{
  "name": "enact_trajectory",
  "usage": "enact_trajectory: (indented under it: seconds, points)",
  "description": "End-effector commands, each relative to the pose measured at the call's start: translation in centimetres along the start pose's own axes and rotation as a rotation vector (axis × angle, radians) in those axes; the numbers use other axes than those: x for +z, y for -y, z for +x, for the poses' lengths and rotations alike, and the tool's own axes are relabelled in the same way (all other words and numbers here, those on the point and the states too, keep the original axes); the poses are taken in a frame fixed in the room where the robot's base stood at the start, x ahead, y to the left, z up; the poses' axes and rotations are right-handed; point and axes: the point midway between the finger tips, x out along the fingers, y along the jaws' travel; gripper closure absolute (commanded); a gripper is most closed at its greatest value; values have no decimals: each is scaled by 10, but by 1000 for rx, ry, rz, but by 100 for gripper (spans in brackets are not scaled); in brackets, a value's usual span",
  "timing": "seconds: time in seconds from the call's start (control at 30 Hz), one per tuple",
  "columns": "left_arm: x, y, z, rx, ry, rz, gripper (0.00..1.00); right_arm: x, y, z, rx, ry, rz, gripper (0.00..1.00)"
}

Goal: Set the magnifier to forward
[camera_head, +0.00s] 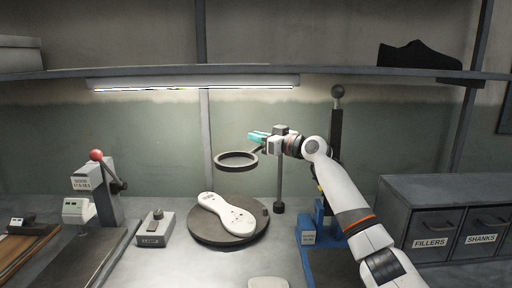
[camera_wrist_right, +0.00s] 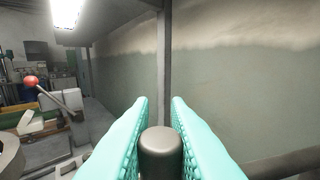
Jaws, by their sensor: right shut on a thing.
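The magnifier (camera_head: 237,161) is a dark round ring above the turntable, on an arm from an upright post (camera_head: 279,180) to its right. A white shoe sole (camera_head: 228,214) lies on the round dark turntable (camera_head: 203,236) below it. My right gripper (camera_head: 258,136), with teal fingers, is behind and above the ring's right side. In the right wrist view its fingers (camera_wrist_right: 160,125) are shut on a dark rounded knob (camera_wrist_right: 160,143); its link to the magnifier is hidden. My left gripper is not in view.
A lit lamp (camera_head: 195,83) hangs under the shelf (camera_head: 60,74). A red-knobbed lever (camera_head: 96,155) stands at left, a small grey box (camera_head: 155,230) beside the turntable. A blue-based press (camera_head: 310,240) and drawer cabinet (camera_head: 440,200) are at right.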

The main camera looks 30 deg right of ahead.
Motion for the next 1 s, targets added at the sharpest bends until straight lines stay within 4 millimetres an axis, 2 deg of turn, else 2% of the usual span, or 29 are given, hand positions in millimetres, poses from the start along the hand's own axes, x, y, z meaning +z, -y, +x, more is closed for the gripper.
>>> enact_trajectory:
  seconds: [0.27, 0.3, 0.4, 0.43, 0.77, 0.87, 1.0]
  points:
    - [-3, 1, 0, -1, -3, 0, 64, -2, -1, 0, 4, -3, 1, 100]
    - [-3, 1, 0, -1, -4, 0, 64, -2, -1, 0, 3, -3, 1, 81]
    - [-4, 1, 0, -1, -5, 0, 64, -1, 0, 0, 3, -3, 1, 65]
    - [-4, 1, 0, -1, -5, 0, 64, -1, 0, 0, 3, -3, 1, 62]
    - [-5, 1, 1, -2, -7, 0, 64, -1, 0, -4, 1, -1, 1, 62]
    - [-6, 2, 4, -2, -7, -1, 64, -3, 1, -15, -1, -1, -1, 62]
    - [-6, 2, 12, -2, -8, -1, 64, -5, 1, -43, -1, -3, -3, 62]
